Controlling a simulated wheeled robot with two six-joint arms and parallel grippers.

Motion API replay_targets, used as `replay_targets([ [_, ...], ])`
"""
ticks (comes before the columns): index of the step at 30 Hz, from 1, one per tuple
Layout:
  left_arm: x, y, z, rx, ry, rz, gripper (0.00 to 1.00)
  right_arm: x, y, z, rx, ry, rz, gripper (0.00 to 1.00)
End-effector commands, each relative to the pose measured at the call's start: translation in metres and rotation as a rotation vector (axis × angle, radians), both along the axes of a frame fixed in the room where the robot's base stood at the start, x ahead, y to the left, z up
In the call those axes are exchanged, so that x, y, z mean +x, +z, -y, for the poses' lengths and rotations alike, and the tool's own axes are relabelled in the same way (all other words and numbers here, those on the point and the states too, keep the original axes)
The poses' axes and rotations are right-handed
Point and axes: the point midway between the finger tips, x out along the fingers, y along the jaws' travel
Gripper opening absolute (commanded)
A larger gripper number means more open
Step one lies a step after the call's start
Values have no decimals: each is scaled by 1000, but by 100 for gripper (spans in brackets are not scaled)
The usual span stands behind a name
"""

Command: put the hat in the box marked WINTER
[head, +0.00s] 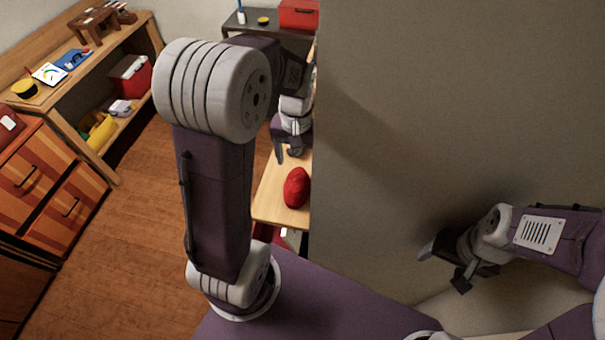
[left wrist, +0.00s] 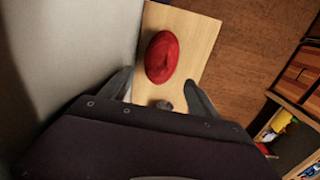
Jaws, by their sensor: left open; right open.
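A red, rounded, soft-looking thing that looks like the hat (head: 297,187) lies on a light wooden tabletop (head: 272,207). It also shows in the left wrist view (left wrist: 161,57), beyond my fingertips. My left gripper (head: 291,155) is open and empty, above the tabletop and apart from the hat. Its two fingers show in the left wrist view (left wrist: 157,90), with a small grey thing (left wrist: 163,104) between them. My right gripper (head: 443,268) is open and empty, in front of the wall at the right. I can read no WINTER marking in either view.
A grey wall (head: 440,100) stands close on the right of the tabletop. Something red with a white patch (head: 289,238) shows partly below the tabletop. A wooden shelf (head: 143,45) and orange drawers (head: 40,165) stand at the left. The wooden floor (head: 135,235) between is clear.

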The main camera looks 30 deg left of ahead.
Motion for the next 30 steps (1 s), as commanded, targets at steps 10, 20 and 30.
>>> replay_targets([
  [10, -1, -38, 0, 0, -1, -3, 71, 0, 12, 0, 0, 0, -1, 70],
  [20, -2, -76, 0, -1, -1, -8, 71, 0, 32, 0, 0, 0, 0, 70],
  [30, -1, -92, 0, 0, -1, 0, 71, 0, 32, 0, 0, 0, -1, 70],
])
